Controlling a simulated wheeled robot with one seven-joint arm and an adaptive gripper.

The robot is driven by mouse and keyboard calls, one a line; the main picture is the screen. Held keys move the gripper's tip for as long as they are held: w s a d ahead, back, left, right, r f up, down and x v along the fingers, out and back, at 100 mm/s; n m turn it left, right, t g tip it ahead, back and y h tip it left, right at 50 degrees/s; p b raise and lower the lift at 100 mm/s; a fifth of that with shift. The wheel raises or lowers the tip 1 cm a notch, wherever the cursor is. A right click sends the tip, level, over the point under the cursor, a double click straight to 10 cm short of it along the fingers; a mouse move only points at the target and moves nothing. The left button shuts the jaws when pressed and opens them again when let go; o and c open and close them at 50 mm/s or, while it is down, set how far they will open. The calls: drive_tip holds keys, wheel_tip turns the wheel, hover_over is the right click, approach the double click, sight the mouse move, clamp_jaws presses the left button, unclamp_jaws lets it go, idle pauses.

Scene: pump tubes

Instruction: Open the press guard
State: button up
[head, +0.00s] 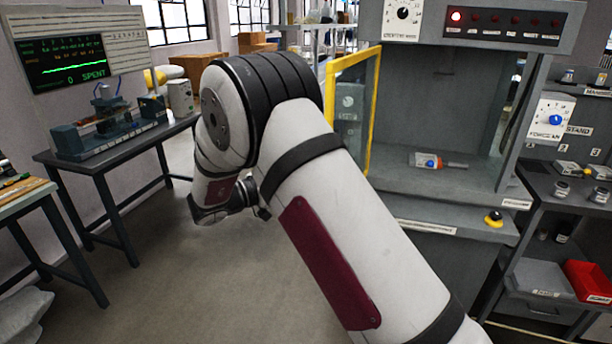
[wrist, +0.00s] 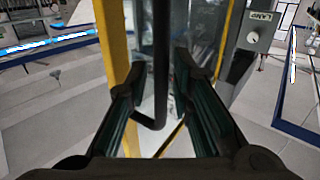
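The press guard (head: 349,110) is a clear panel in a yellow frame. In the head view it stands swung out at the left side of the press (head: 450,98), and the press bay is exposed. In the wrist view the yellow frame (wrist: 112,40) runs down left of centre, with a black bar handle (wrist: 161,70) beside it. My gripper (wrist: 160,85) is open, its two dark fingers on either side of the handle, with gaps showing. In the head view my arm hides the handle, and the fingers cannot be made out.
A small part with a blue knob and orange end (head: 430,162) lies in the press bay. A yellow-black button (head: 493,218) is on the press front. A bench with a fixture (head: 110,125) stands left, and a red bin (head: 588,280) right. Floor between is clear.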

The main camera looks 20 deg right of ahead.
drive_tip(key=shift+a, duration=0.1)
drive_tip(key=v, duration=1.1)
drive_tip(key=shift+s+a, duration=0.2)
drive_tip(key=shift+a, duration=0.2)
